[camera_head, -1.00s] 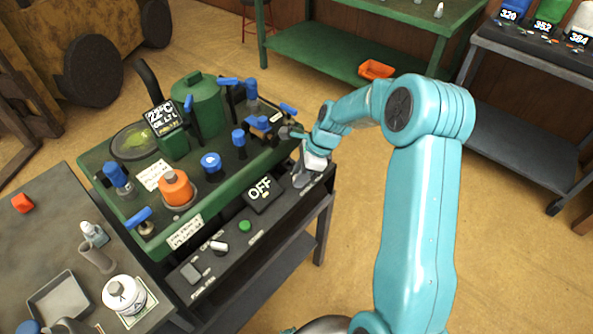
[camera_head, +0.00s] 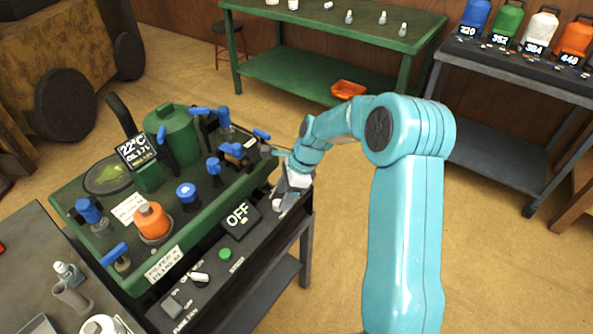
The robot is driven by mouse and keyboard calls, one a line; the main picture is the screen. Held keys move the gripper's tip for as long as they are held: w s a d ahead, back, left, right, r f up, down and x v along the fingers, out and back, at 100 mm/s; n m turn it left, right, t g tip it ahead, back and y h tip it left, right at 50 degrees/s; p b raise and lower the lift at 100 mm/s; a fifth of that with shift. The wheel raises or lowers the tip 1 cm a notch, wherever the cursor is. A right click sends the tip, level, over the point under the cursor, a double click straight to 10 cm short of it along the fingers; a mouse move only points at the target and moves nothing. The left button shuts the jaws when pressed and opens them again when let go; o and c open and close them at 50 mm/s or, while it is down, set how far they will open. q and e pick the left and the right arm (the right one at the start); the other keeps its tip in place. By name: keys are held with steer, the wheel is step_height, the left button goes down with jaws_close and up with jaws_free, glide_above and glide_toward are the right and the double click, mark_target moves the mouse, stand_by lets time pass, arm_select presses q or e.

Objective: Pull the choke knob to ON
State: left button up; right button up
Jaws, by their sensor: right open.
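My right gripper (camera_head: 279,177) is open at the right end of the green machine (camera_head: 170,262), by its edge and the dark panel in front. I see nothing held in it. The choke knob cannot be told apart for sure; no label that I can read names it, and the gripper hides part of that end. Several blue-handled parts stand on the machine; one blue and brown part (camera_head: 234,151) is just left of the gripper. A display reading OFF (camera_head: 240,219) is on the front panel, left of and below the gripper. My left gripper is not in view.
The front panel carries a green button (camera_head: 225,254) and a white switch (camera_head: 200,277). An orange-capped part (camera_head: 151,221) and a 22°C display (camera_head: 137,151) are on the machine. A green table (camera_head: 330,32) and a dark cart (camera_head: 480,130) stand behind. The floor between is open.

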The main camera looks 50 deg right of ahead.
steer(key=p+v, duration=0.1)
steer(key=v, duration=1.2)
steer(key=shift+r, duration=0.35)
steer(key=shift+s+f, duration=0.1)
steer(key=shift+s, duration=0.05)
